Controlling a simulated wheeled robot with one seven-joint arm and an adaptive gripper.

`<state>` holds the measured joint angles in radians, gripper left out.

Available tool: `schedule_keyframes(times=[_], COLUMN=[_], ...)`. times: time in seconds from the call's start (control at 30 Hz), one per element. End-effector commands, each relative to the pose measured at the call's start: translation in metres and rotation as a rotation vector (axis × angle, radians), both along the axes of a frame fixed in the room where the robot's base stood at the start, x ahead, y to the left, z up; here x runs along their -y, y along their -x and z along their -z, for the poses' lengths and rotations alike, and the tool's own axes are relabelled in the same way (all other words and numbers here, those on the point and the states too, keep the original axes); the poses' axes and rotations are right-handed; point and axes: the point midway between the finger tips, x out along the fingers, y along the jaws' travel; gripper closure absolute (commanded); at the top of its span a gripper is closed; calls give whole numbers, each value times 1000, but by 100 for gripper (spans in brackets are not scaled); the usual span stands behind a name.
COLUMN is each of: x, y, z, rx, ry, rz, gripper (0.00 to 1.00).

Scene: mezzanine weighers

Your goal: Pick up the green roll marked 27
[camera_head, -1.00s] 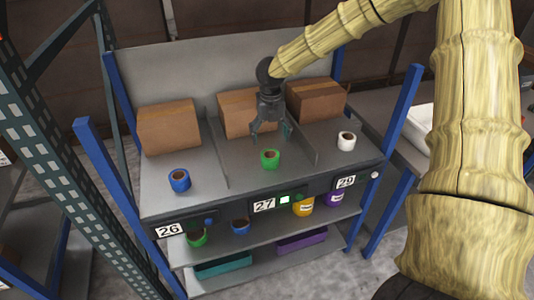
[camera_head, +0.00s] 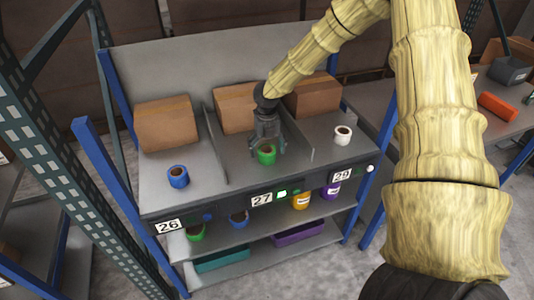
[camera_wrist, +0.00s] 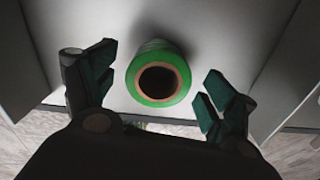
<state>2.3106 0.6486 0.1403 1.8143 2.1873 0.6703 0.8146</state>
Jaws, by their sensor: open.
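The green roll (camera_head: 266,155) stands on the upper shelf (camera_head: 225,178) in the middle bay, behind the label 27 (camera_head: 261,200). My gripper (camera_head: 267,152) is open just above and around it in the head view. In the wrist view the green roll (camera_wrist: 158,74) shows its brown core and dark hole. It lies between the two open fingers of my gripper (camera_wrist: 158,90), with a gap on each side. Neither finger touches it there. How far the fingertips reach down beside it is hard to tell.
A blue roll (camera_head: 177,176) stands in the left bay and a white roll (camera_head: 342,135) in the right bay. Low dividers (camera_head: 296,138) flank the middle bay. Cardboard boxes (camera_head: 236,108) stand behind. More rolls sit on the shelf below.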

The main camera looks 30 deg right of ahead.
Motion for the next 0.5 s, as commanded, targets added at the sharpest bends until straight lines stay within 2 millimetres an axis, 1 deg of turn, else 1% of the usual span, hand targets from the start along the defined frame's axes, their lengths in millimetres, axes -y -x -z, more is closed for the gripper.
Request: schedule_keyframes(times=[0.1,0.2,0.5], x=[0,0,-1], y=[1,0,0], z=[11,17,20], rx=[-1,-1,1], ry=[1,0,-1], rz=[-1,-1,-1], gripper=[15,15,15])
